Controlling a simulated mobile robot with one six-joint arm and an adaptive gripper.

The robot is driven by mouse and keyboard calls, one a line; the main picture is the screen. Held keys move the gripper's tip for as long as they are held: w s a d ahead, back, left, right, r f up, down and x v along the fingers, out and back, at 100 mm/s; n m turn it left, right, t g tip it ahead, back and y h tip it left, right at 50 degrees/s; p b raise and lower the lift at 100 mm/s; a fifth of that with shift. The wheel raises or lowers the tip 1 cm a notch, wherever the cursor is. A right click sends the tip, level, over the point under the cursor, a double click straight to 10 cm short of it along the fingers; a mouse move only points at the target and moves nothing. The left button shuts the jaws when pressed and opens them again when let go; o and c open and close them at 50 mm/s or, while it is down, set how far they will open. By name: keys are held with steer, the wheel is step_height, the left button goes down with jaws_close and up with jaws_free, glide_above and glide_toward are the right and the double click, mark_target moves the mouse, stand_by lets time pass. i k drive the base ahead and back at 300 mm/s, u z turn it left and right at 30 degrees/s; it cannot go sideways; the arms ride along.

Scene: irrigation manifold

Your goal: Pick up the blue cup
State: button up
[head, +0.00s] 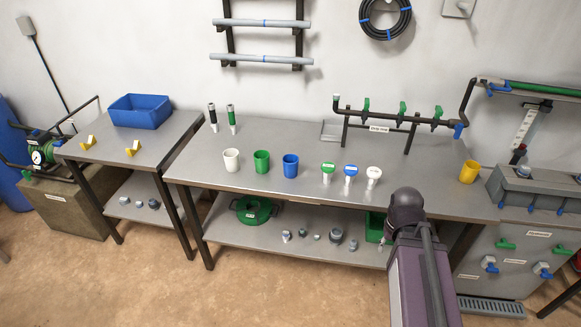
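The blue cup (290,166) stands upright on the long grey workbench (228,150), near its middle. A green cup (261,162) stands just to its left, with a small gap between them. A white cup (231,160) stands further left. A yellow cup (469,172) stands alone near the bench's right end. Part of my arm shows at the lower right, in front of the bench. My gripper cannot be made out in this view. The blue cup is fully visible and nothing touches it.
Green, blue and white-topped fittings (349,174) stand right of the blue cup. Two dark, banded pieces (231,118) stand at the back left. A pipe manifold (390,117) rises at the back right. A blue bin (140,110) sits on the left table. Bench space behind the cups is clear.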

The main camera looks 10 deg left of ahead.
mark_target(289, 161)
steer(key=k, duration=1.35)
steer(key=u, duration=0.3)
steer(key=i, duration=1.85)
steer(key=z, duration=0.25)
